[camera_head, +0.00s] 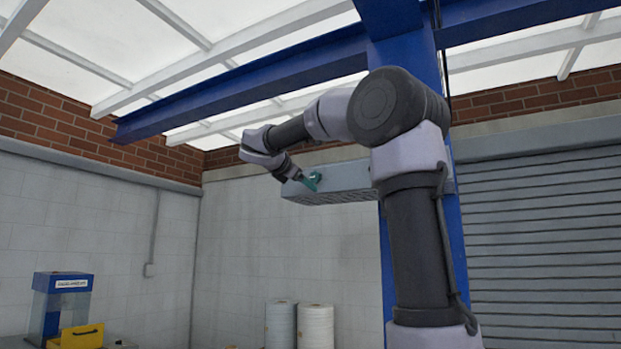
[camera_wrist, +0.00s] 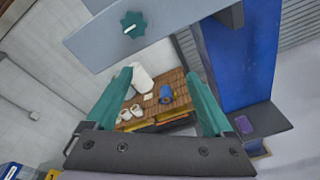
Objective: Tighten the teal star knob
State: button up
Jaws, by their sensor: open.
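The teal star knob (camera_wrist: 134,24) sits on the face of a grey box (camera_wrist: 165,14) near the top of the wrist view. A pale line shows across its middle. My gripper (camera_wrist: 162,80) has two teal fingers spread apart with nothing between them. The knob lies beyond the fingertips and a little left of their middle, apart from them. In the head view my gripper (camera_head: 312,181) is at the left end of the grey box (camera_head: 340,180). There the knob cannot be told apart from the teal fingers.
The box is fixed to a blue post (camera_head: 452,200). Two large rolls (camera_head: 316,325) stand by the wall. A blue machine (camera_head: 62,300) with a yellow part stands at lower left.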

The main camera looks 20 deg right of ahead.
aim_at(314, 177)
notch_tip(314, 177, up, 4)
jog(key=w+a+n+h, duration=0.1)
jog(key=w+n+h, duration=0.1)
jog(key=shift+t, duration=0.3)
jog(key=x, duration=1)
jog(key=shift+d+r, duration=0.1)
jog(key=shift+c, duration=0.3)
grip_shut()
